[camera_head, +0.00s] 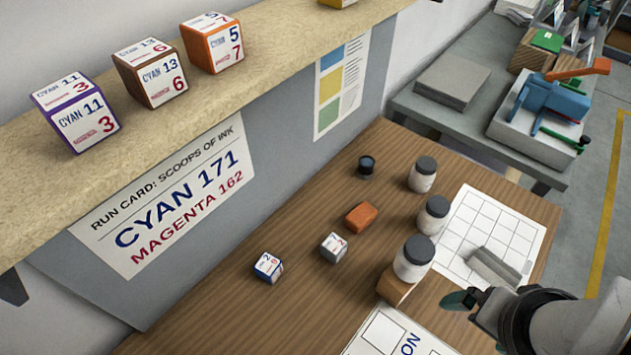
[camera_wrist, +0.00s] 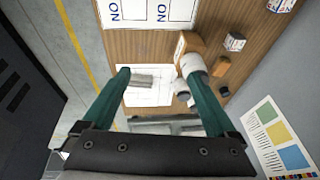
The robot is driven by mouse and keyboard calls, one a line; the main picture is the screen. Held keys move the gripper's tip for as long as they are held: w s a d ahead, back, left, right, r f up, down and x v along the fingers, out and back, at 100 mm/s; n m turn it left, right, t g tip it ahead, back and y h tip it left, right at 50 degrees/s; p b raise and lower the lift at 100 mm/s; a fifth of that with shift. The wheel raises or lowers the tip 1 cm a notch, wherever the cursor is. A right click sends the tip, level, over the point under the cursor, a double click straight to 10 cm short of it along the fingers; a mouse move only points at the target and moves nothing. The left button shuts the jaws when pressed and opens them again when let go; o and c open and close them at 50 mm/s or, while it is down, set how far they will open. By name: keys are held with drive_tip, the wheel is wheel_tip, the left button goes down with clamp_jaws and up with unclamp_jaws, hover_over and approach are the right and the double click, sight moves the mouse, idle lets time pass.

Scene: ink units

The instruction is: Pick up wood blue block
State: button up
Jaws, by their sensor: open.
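The blue block (camera_head: 268,267), a small cube with blue edges and white labelled faces, sits on the wooden table toward its left side. In the wrist view the blue block (camera_wrist: 281,5) shows only partly, at the top right edge. My gripper (camera_head: 462,300) is at the lower right in the head view, well to the right of the block. In the wrist view my gripper (camera_wrist: 160,75) has its two teal fingers wide apart with nothing held between them.
A grey-edged block (camera_head: 333,247) and an orange piece (camera_head: 361,217) lie right of the blue block. Lidded jars (camera_head: 413,259) and a grid sheet (camera_head: 490,232) are farther right. A shelf (camera_head: 40,170) bearing labelled cubes overhangs at left. Table around the blue block is clear.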

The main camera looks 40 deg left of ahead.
drive_tip(key=w+a+f+n+h, duration=0.1)
drive_tip(key=w+a+n, duration=0.1)
drive_tip(key=a+n, duration=0.15)
drive_tip(key=n+t+h, duration=0.4)
drive_tip(key=n+t, duration=0.3)
drive_tip(key=n, duration=1.8)
hover_over(264, 268)
drive_tip(key=w+d, duration=0.4)
drive_tip(key=d, duration=0.5)
wheel_tip(264, 268, down, 14)
drive_tip(key=s+a+f+n+t+y, duration=0.1)
drive_tip(key=s+a+f+n+y, duration=0.1)
drive_tip(key=s+n, duration=0.1)
drive_tip(key=s+a+f+n+t+y, duration=0.1)
drive_tip(key=s+a+f+n, duration=0.1)
drive_tip(key=s+a+n, duration=0.1)
drive_tip(key=s+a+f+n+y, duration=0.2)
drive_tip(key=s+a+n, duration=0.1)
drive_tip(key=shift+s+f+n+t+y, duration=0.1)
drive_tip(key=shift+f+n+t+y, duration=0.1)
drive_tip(key=shift+n+t+y, duration=0.15)
drive_tip(key=shift+a+f, duration=0.1)
drive_tip(key=shift+f, duration=0.15)
drive_tip(key=x, duration=0.7)
drive_tip(key=shift+r, duration=0.15)
drive_tip(key=c, duration=1.4)
drive_tip(key=shift+c, duration=0.3)
